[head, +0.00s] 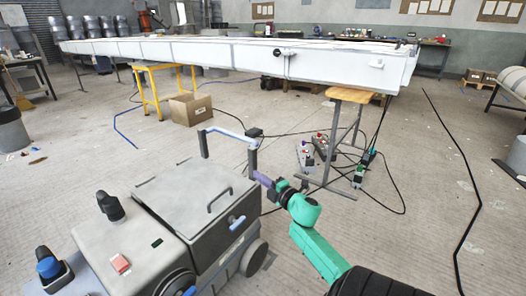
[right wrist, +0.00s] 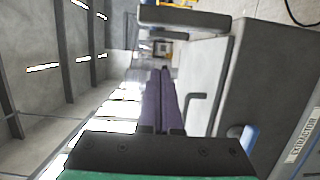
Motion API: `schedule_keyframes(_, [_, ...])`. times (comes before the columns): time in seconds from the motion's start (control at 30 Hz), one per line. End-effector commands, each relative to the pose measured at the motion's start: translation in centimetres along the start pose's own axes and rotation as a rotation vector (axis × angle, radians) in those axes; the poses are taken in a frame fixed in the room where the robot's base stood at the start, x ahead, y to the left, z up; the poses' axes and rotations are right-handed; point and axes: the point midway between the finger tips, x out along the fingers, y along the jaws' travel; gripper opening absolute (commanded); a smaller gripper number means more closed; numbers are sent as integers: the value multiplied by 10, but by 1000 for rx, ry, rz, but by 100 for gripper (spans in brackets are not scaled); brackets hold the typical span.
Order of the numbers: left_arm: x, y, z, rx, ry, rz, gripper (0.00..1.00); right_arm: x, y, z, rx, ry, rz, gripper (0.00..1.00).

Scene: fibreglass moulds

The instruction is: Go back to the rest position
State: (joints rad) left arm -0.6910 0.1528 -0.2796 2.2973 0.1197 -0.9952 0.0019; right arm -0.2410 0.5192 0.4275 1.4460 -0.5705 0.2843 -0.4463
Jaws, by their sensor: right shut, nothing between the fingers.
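My right arm comes in from the lower right, with green links. Its gripper (head: 258,175) has purple fingers and is just right of the push handle of a grey wheeled extractor (head: 190,192). In the right wrist view the two purple fingers (right wrist: 161,75) lie together, shut and empty. The extractor's grey body (right wrist: 215,65) is to the right of the fingers there. I cannot tell whether the gripper touches the handle. My left gripper is not in view.
A long white mould (head: 230,55) stands on yellow trestles and a wooden-topped stand (head: 352,95). A cardboard box (head: 190,109) sits on the floor beneath. Black cables and small tools lie right of the extractor. Floor at the right is mostly clear, crossed by a black cable (head: 465,170).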

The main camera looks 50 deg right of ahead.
Motion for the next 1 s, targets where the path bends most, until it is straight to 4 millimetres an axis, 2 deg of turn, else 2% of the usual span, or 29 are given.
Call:
schedule_keyframes(0.03, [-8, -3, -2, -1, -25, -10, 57, -9, 1, -1, 2, 1, -2, 0])
schedule_keyframes(0.17, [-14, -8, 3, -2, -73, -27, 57, -20, 0, 0, 1, 0, 0, 0])
schedule_keyframes(0.47, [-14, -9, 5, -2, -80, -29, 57, -21, -1, -1, 3, 1, 0, 0])
schedule_keyframes(0.57, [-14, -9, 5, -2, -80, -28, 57, -22, -14, -14, 76, -17, -31, 0])
schedule_keyframes(0.67, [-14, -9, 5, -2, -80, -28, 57, -31, -55, -56, 310, -82, -148, 0])
schedule_keyframes(0.8, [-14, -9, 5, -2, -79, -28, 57, -74, -129, -144, 716, -207, -434, 0])
schedule_keyframes(0.9, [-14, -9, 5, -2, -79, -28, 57, -109, -159, -195, 898, -271, -613, 0])
schedule_keyframes(1.0, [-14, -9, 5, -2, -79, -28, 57, -140, -176, -236, 1020, -316, -759, 0])
